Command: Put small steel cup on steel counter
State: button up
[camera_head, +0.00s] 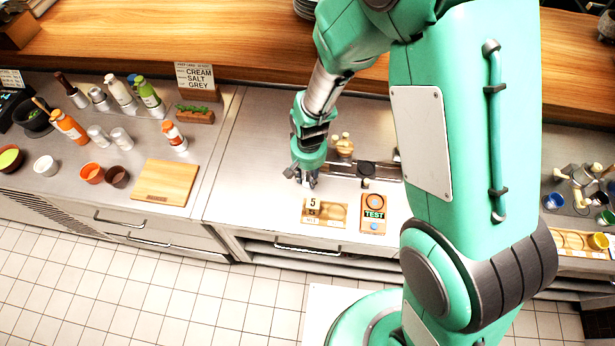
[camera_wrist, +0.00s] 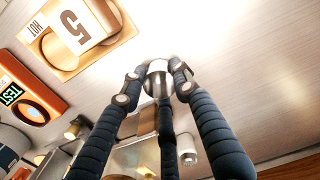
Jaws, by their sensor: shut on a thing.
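My gripper (camera_head: 309,178) is low over the steel counter (camera_head: 262,135), near its front edge. In the wrist view my gripper (camera_wrist: 157,84) has its dark fingers closed around a small steel cup (camera_wrist: 158,72). The cup has a pale top and a shiny side. In the head view the cup is too small and too covered by the fingers to make out. I cannot tell whether it touches the counter or hangs just above it. The steel counter also fills the wrist view's background (camera_wrist: 235,75).
A wooden board with a "5" card (camera_head: 325,214) lies just in front of my gripper. An orange "TEST" device (camera_head: 373,212) is to its right. A cutting board (camera_head: 165,182), bottles and bowls stand on the left. Bare steel lies left of and behind my gripper.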

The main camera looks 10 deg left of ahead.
jog(key=shift+f, duration=0.35)
jog(key=o, duration=1.1)
jog(key=shift+c, duration=0.2)
jog(key=shift+r, duration=0.15)
notch_tip(320, 180, up, 12)
jog(key=p, duration=0.1)
dwell(0.5)
jog(key=shift+d+r, duration=0.15)
